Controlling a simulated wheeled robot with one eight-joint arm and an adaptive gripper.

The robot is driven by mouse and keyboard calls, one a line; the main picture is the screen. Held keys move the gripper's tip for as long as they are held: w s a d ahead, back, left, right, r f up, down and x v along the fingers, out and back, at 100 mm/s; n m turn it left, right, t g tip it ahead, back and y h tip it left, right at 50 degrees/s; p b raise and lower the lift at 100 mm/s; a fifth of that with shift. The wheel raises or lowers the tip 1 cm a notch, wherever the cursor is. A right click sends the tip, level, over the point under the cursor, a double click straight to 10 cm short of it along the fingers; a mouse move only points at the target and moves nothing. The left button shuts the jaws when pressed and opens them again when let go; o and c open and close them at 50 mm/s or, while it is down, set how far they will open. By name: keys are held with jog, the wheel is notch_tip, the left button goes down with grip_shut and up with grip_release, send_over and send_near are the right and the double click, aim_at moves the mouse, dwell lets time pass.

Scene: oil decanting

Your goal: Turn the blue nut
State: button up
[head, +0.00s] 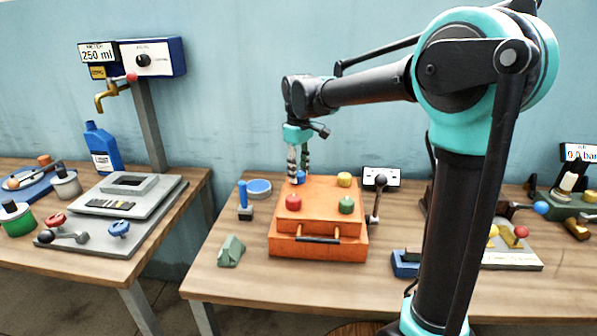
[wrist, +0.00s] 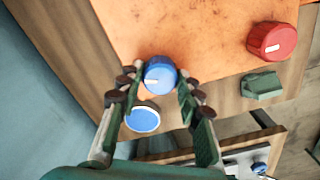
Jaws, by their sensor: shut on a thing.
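The blue nut (wrist: 160,75) is a round blue knob with a white mark on its top. It sits near the edge of the orange box (wrist: 190,30). In the head view the blue nut (head: 299,177) is at the back left of the box's top, partly hidden by my gripper (head: 299,168). In the wrist view my gripper (wrist: 158,92) has a finger on each side of the blue nut and is shut on it.
A red nut (head: 293,202), a green nut (head: 346,205) and a yellow nut (head: 344,180) stand on the same box. A crank handle (head: 377,197) is at its right side. A blue round lid (head: 259,187) and a green block (head: 231,250) lie on the table to the left.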

jog(key=shift+n, duration=1.9)
jog(key=o, duration=1.2)
jog(key=shift+c, duration=0.2)
jog(key=shift+r, duration=0.1)
notch_tip(320, 180, up, 12)
jog(key=shift+s, duration=0.1)
